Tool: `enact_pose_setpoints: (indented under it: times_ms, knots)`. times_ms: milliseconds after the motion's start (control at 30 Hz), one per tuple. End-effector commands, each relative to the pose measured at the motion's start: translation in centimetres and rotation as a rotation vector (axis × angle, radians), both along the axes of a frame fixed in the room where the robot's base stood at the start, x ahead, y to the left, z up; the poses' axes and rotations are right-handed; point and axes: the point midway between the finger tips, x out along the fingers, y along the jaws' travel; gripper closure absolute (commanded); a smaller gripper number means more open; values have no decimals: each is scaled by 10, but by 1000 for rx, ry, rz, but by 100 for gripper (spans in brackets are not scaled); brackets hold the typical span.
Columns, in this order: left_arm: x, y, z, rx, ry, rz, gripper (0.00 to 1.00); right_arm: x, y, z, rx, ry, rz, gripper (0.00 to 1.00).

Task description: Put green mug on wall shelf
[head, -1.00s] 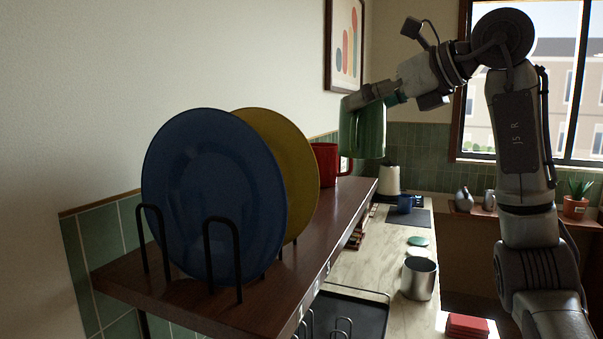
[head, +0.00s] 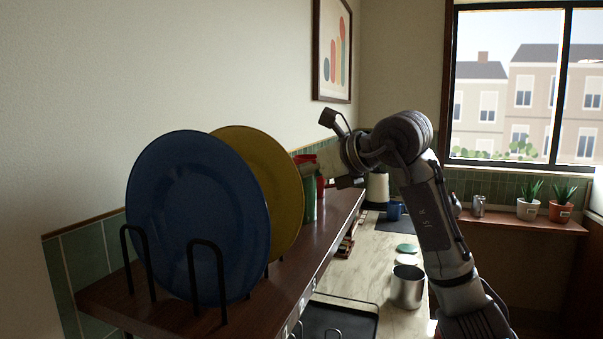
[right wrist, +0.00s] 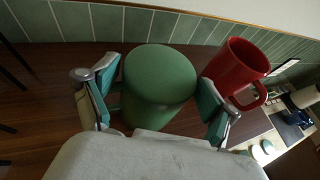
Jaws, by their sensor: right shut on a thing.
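The green mug (head: 310,204) is at the wall shelf (head: 345,212), just behind the yellow plate, which hides part of it. In the right wrist view the green mug (right wrist: 160,82) is between the two fingers of my right gripper (right wrist: 155,100), its plain round end facing the camera. My right gripper is shut on it. The dark wood shelf (right wrist: 60,130) lies below; I cannot tell whether the mug touches it. My left gripper is not in view.
A red mug (right wrist: 237,70) stands close beside the green mug, by the right finger. A blue plate (head: 197,215) and a yellow plate (head: 270,180) stand in a black rack on the near shelf. A counter with a metal pot (head: 407,286) lies below.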

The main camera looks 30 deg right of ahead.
Motion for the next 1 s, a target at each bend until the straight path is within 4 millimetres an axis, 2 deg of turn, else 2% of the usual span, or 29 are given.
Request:
enact_pose_setpoints:
  times_ms: [300,333,400,800,1000]
  knots:
    - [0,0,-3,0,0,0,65,0,-1,-3,0,-3,-1,63]
    - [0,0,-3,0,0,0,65,0,0,-3,-1,0,-1,11]
    - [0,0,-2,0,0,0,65,0,0,-3,0,0,-1,0]
    - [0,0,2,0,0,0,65,0,0,3,1,-1,1,0]
    - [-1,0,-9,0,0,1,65,-27,-11,12,-2,-7,-5,0]
